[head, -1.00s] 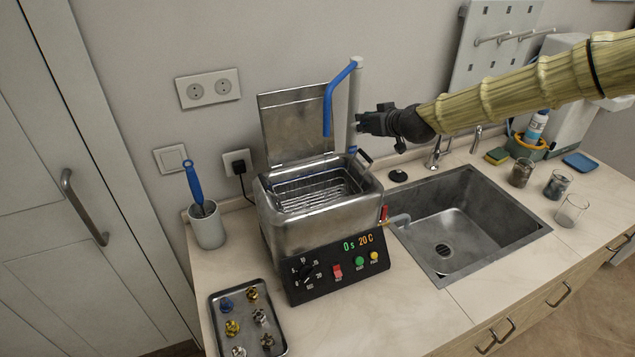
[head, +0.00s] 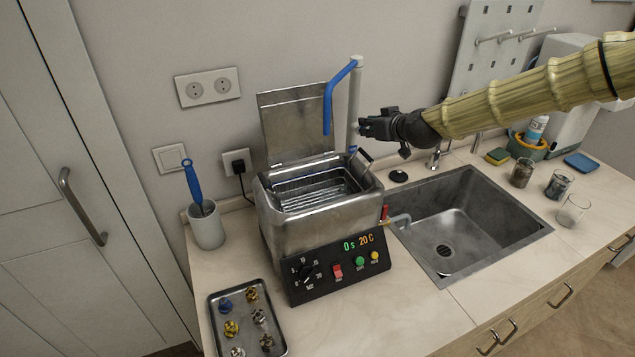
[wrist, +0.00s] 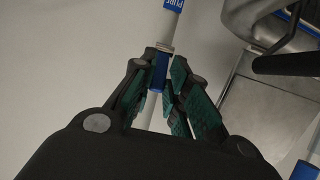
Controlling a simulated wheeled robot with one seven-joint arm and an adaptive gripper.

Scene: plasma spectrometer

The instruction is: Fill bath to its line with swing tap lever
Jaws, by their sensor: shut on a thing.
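The steel bath (head: 318,232) stands on the counter with its lid (head: 298,125) raised and a wire basket inside. I cannot make out water or the fill line. Behind its right side rises the white tap post (head: 355,88); its blue spout (head: 328,105) bends left and points down above the bath. My gripper (head: 362,128) is at the post, partway up. In the wrist view my gripper (wrist: 163,75) is shut on a blue piece at the post, apparently the tap lever (wrist: 159,72); the fingers partly hide it. The post carries a blue label above it.
The sink (head: 465,215) lies right of the bath, with a drain pipe (head: 399,220) between them. A tray of small parts (head: 245,348) and a cup with a blue-handled brush (head: 206,228) stand left. Glass jars stand beyond the sink.

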